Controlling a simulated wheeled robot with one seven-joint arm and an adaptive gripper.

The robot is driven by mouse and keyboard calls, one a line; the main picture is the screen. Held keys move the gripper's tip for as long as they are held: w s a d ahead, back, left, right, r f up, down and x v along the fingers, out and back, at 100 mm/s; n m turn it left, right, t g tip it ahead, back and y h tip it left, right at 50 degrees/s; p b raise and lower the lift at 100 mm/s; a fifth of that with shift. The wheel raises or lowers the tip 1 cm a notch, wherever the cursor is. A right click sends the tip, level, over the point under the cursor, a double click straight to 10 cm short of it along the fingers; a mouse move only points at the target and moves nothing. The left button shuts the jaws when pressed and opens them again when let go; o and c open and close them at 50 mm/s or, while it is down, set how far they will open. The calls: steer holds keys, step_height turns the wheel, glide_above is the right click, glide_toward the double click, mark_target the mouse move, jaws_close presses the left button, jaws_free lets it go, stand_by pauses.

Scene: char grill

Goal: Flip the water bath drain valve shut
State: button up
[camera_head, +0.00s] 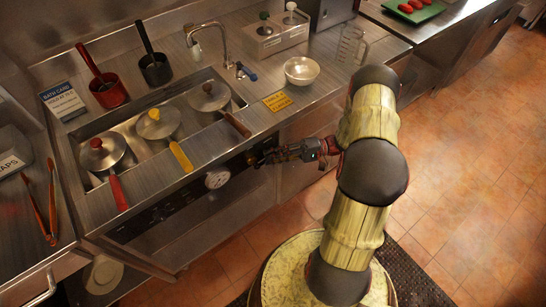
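The water bath (98,205) is a steel counter unit with lidded pots set in its well. Its dark front panel (180,199) carries a round white dial (217,178). A small yellowish part (251,161) shows at the right end of this panel and may be the drain valve handle; it is too small to be sure. My gripper (264,159) reaches in from the right, with its tips close to this part. I cannot tell whether they touch it. The fingers are dark and small here, so their opening is unclear.
Pot handles, including a yellow one (180,156) and a red one (118,193), reach toward the counter's front edge. The tiled floor (455,190) on the right is clear.

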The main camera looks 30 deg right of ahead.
steer(key=shift+o, duration=1.3)
steer(key=shift+r, duration=0.1)
steer(key=shift+d, duration=0.1)
steer(key=v, duration=1.1)
steer(key=shift+s+d, duration=0.15)
steer(key=shift+d, duration=0.2)
